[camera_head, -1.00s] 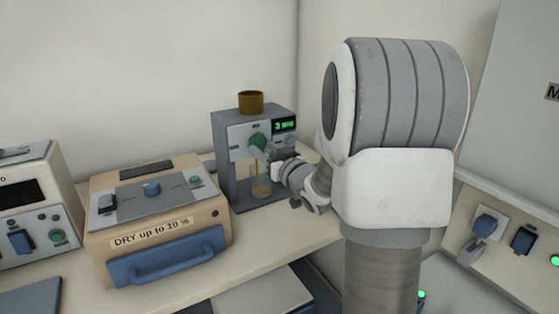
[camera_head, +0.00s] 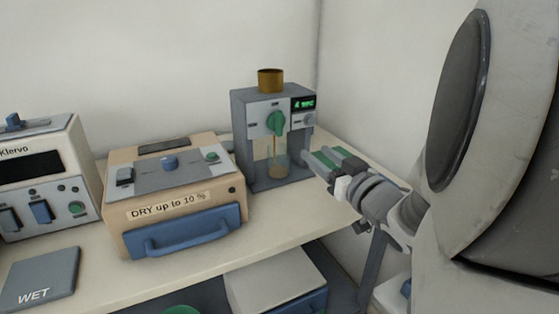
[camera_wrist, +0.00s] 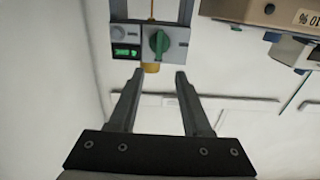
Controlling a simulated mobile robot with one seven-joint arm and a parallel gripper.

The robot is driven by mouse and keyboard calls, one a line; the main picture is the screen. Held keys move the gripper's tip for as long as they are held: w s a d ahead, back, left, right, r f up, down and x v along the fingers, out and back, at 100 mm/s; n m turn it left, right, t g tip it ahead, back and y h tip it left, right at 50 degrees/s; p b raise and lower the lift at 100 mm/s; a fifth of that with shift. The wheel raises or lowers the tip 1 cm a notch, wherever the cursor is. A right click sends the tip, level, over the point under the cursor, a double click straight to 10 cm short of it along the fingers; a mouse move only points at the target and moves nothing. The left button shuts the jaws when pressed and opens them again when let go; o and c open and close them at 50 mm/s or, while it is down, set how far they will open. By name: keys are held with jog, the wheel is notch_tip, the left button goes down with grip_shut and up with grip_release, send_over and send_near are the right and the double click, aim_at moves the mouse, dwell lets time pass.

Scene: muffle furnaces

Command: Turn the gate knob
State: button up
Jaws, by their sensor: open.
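The green gate knob (camera_head: 276,122) is on the front panel of a grey dispenser (camera_head: 240,125) at the back of the bench. Its grip stands roughly upright. In the wrist view the knob (camera_wrist: 158,43) lies beyond the fingertips, roughly in line with the gap between them. My gripper (camera_head: 318,157) is open and empty, to the right of and below the knob, apart from it. In the wrist view both fingers (camera_wrist: 159,73) show spread. A thin brown stream or stick shows under the knob, above a tan-filled vessel (camera_head: 279,165).
A brown cup (camera_head: 270,80) tops the dispenser, and a green-lit display (camera_head: 303,103) sits right of the knob. A tan box marked "DRY up to 10 %" (camera_head: 170,207) stands to the left. A "WET" pad (camera_head: 42,277) lies front left. Walls close in behind and right.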

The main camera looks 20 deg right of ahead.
jog(key=shift+s+b, duration=0.4)
jog(key=shift+s, duration=0.05)
jog(key=shift+d, duration=0.1)
